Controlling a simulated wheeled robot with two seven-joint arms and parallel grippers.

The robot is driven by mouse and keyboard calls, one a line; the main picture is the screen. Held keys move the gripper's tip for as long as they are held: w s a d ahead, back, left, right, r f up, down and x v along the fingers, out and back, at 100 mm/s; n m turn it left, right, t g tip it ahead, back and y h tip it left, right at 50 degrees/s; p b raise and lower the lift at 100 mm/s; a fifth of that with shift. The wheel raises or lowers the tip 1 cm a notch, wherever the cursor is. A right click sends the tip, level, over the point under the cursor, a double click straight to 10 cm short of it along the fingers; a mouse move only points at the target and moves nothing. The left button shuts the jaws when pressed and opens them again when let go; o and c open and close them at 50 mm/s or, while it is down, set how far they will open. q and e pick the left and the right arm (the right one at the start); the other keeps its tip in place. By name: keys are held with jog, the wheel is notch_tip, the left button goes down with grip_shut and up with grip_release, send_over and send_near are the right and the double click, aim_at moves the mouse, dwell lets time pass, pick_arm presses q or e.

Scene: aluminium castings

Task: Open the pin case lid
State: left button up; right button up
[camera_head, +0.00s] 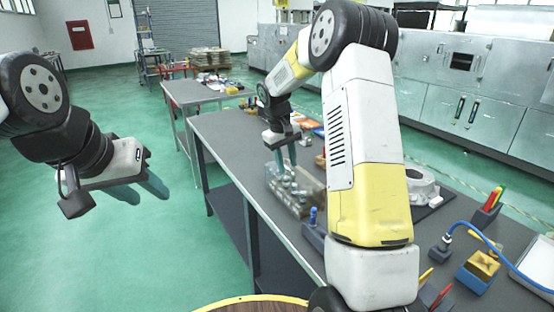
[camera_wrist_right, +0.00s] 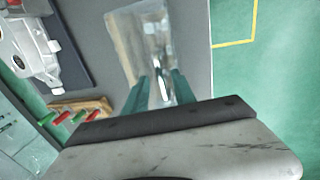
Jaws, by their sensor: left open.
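The pin case (camera_head: 311,186) is a clear box with shiny metal pins showing through it, on the grey table below my right gripper. It also shows in the right wrist view (camera_wrist_right: 128,35). I cannot tell how its lid sits. My right gripper (camera_head: 284,164) points down at the far part of the case. In the right wrist view its teal fingers (camera_wrist_right: 161,78) stand apart, with clear and shiny material between or behind them; contact is unclear. My left gripper (camera_head: 143,192) is open and empty, over the floor left of the table.
A blue-topped item (camera_head: 313,217) stands in a dark holder near the case. A grey casting (camera_head: 422,186) lies on a dark mat to the right. Pen holders (camera_head: 487,213) and a yellow block in a blue box (camera_head: 479,271) stand at the right. My right arm hides part of the table.

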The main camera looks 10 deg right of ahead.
jog(key=shift+c, duration=0.4)
grip_shut()
dwell(1.1)
